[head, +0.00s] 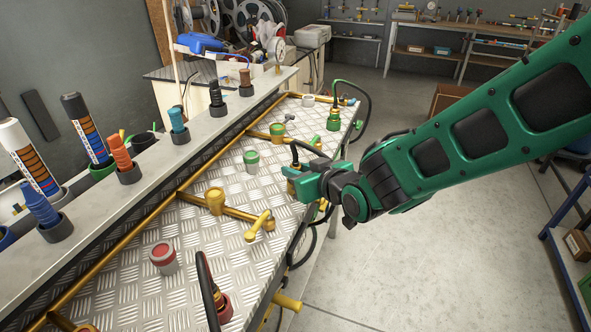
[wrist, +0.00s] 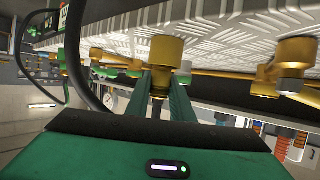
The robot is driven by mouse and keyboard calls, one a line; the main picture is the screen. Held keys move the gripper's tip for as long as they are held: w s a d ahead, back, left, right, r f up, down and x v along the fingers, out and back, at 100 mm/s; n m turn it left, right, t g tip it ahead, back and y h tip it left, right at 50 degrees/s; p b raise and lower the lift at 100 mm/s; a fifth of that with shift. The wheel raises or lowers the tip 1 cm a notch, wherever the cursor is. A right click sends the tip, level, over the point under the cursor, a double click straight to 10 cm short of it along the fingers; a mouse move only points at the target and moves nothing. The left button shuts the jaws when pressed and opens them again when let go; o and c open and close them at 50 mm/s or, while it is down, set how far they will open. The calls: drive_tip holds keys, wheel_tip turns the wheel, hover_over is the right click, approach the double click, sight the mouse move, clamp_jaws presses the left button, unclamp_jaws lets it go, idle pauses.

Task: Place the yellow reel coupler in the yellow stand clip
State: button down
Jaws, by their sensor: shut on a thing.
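My gripper (head: 291,184) is shut on the yellow reel coupler (head: 291,188), above the right edge of the metal-topped bench. In the wrist view the gold coupler (wrist: 166,50) is between the tips of the green fingers (wrist: 164,84); in the head view the fingers mostly hide it. A small pale cup with a yellowish base, which looks like the yellow stand clip (head: 308,101), stands toward the far end of the bench, apart from the gripper. Its details are too small to tell.
A red-topped clip (head: 163,257) and a green clip (head: 251,160) stand on the bench. A red coupler (head: 222,306) and a green coupler (head: 333,119) have upright hoses. Gold pipes with a yellow valve handle (head: 259,225) cross the plate.

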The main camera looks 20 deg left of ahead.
drive_tip(key=c, duration=1.5)
unclamp_jaws()
drive_tip(key=shift+c, duration=0.2)
drive_tip(key=shift+s+d+r, duration=0.3)
drive_tip(key=shift+d, duration=0.05)
drive_tip(key=v, duration=1.1)
drive_tip(key=shift+w, duration=0.1)
